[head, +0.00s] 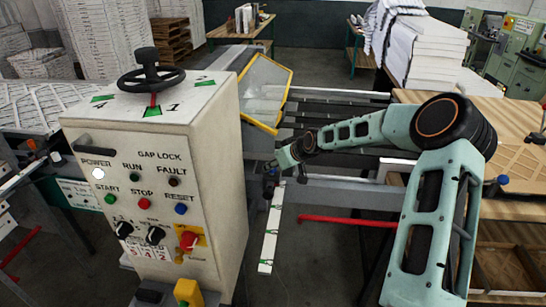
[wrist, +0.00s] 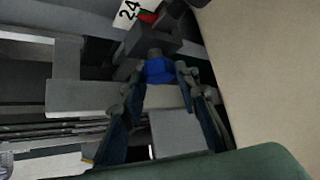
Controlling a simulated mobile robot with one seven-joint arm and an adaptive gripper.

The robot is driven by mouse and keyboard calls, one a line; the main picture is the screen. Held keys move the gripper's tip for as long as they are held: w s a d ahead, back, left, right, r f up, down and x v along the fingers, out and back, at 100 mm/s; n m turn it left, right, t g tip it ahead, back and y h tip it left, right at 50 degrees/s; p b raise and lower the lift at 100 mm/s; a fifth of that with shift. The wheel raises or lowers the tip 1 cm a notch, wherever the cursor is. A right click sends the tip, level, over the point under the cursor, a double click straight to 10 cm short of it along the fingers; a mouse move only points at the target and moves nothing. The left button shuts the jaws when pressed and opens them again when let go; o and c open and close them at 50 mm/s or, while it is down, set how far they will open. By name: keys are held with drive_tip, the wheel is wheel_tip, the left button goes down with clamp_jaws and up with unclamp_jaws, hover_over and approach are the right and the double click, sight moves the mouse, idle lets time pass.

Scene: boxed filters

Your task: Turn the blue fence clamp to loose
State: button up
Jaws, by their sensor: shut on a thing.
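The blue fence clamp (wrist: 158,71) shows in the wrist view as a small blue block under a dark grey head. My gripper (wrist: 157,84) has one finger on each side of it and is shut on it. In the head view my gripper (head: 271,172) is just right of the control cabinet, at the upper end of a white scale strip (head: 270,236). There the clamp is mostly hidden by my gripper and too small to make out. I cannot tell from these views which way the clamp is turned.
The cream control cabinet (head: 150,180) with buttons and a black handwheel (head: 150,78) stands close to my gripper's left. A yellow-framed guard (head: 262,90) is behind it. A red bar (head: 345,221) runs below my arm. A wooden table (head: 510,210) is at the right.

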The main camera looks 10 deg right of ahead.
drive_tip(key=shift+d+n+g+y+p, duration=0.15)
drive_tip(key=shift+n+g+y+p, duration=0.15)
drive_tip(key=shift+n+y, duration=0.35)
drive_tip(key=shift+w+f+n+g+y+b, duration=0.15)
drive_tip(key=shift+n+g+y+b, duration=0.4)
drive_tip(key=shift+n, duration=0.6)
drive_tip(key=shift+w+d+n+g+y+b, duration=0.1)
drive_tip(key=shift+n+g+y+b, duration=0.4)
drive_tip(key=shift+n+g+b, duration=0.6)
drive_tip(key=shift+w+d+n+g+y+b, duration=0.1)
drive_tip(key=shift+n+g+y+b, duration=0.5)
drive_tip(key=shift+n, duration=0.8)
drive_tip(key=shift+s+n, duration=0.1)
drive_tip(key=shift+n, duration=0.2)
